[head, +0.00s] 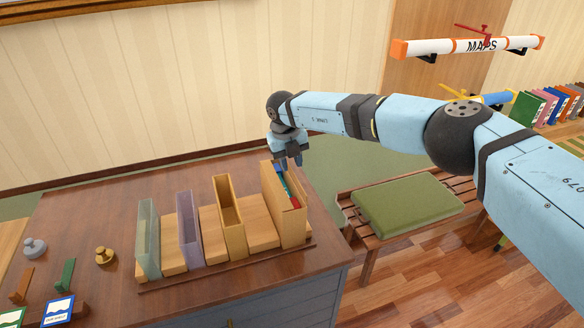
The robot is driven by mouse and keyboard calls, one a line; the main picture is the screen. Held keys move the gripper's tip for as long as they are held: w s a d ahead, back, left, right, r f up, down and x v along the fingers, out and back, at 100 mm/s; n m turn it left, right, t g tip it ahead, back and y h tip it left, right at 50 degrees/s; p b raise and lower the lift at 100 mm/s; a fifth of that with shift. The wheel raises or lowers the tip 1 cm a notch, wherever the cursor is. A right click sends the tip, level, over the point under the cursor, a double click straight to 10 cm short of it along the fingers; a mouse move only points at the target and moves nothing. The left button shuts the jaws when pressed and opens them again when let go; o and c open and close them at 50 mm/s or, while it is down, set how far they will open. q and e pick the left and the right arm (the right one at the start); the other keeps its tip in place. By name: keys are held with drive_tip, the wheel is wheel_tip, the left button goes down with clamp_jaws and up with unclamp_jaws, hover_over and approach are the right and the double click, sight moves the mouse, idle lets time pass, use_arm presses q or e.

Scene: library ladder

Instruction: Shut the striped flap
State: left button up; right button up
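I cannot make out a striped flap in the head view. My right gripper (289,163) hangs fingers down over the far right end of the desk, just above the tall wooden holder (292,229). Its dark fingers look spread apart, with no object clearly held between them. Blue, green and red book edges (287,188) show inside that holder, close below the fingertips. Whether the fingers touch the blue one is unclear. My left gripper is out of view.
On the desk (95,205), a green, a purple and a wooden holder (229,216) stand in a row. Weights and small cards are at the left. A bench with a green cushion (408,205) stands right. A MAPS tube (467,47) hangs on the wall.

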sight(292, 171)
drive_tip(key=shift+d+f, duration=0.15)
drive_tip(key=shift+f, duration=1.6)
clamp_jaws()
